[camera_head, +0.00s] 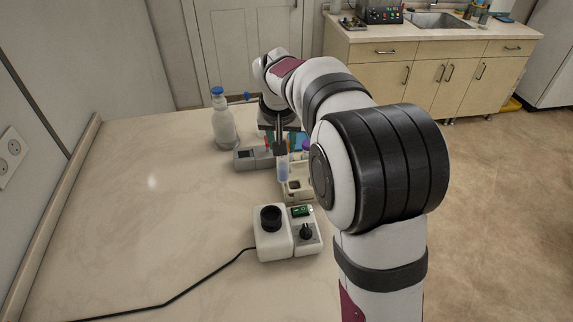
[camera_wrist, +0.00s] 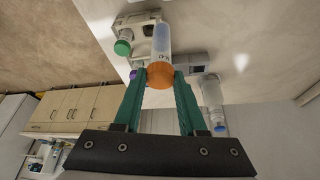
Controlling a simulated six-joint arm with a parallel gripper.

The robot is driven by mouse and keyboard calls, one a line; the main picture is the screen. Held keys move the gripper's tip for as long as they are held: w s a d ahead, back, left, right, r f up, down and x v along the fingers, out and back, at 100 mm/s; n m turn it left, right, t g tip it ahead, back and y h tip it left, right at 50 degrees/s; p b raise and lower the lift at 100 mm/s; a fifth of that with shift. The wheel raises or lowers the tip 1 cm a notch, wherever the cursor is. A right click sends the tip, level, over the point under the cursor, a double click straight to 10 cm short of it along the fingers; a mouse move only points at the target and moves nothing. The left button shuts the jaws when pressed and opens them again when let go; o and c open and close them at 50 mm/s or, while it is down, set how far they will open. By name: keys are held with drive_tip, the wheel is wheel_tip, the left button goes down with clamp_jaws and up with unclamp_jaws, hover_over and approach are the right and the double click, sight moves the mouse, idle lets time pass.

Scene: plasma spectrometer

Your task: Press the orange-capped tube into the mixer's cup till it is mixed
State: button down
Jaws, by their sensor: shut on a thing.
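The orange-capped tube (camera_wrist: 161,45) is between the green fingers of my gripper (camera_wrist: 160,82) in the wrist view, gripped at its orange cap. In the head view the tube's pale blue body (camera_head: 283,170) hangs below my gripper (camera_head: 280,149), upright, by the beige rack (camera_head: 299,195). The cap is hard to make out there. The white mixer (camera_head: 272,242) stands nearer the camera, with a black round cup (camera_head: 270,217) on top. The cup is empty. The tube is behind the cup in the picture and apart from it.
The mixer's side panel has a green display (camera_head: 301,211) and black knob (camera_head: 306,231). A green-capped tube (camera_wrist: 122,47) and a purple-capped tube (camera_head: 306,146) are by the rack. A grey device (camera_head: 248,160) and blue-capped bottle (camera_head: 222,125) stand behind. The left tabletop is clear except a cable.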

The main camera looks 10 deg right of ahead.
drive_tip(key=s+a+r, duration=0.4)
drive_tip(key=s, duration=0.5)
wheel_tip(320, 180, down, 7)
drive_tip(key=shift+w+a, duration=0.2)
drive_tip(key=shift+f, duration=0.4)
idle(2.3)
wheel_tip(320, 180, up, 6)
idle(0.7)
drive_tip(key=shift+w, duration=0.1)
